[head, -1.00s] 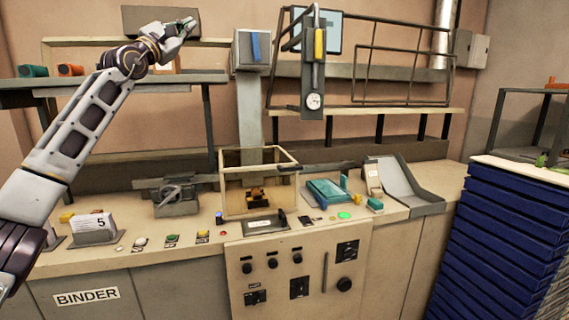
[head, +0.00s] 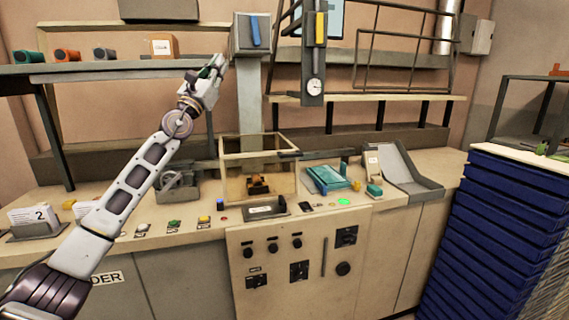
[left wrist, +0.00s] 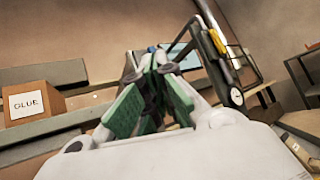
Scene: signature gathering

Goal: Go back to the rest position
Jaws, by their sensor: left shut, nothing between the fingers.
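My left gripper (head: 217,70) is raised above the bench in the head view, just left of the grey press head with a blue handle (head: 255,32). Its arm comes in from the lower left. The left wrist view shows its green-padded fingers (left wrist: 152,92) shut with nothing between them. My right gripper is in neither view.
The workbench (head: 150,240) below holds a clear-walled box (head: 240,185), a teal block (head: 325,178) and buttons. Blue stacked trays (head: 500,230) stand at right.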

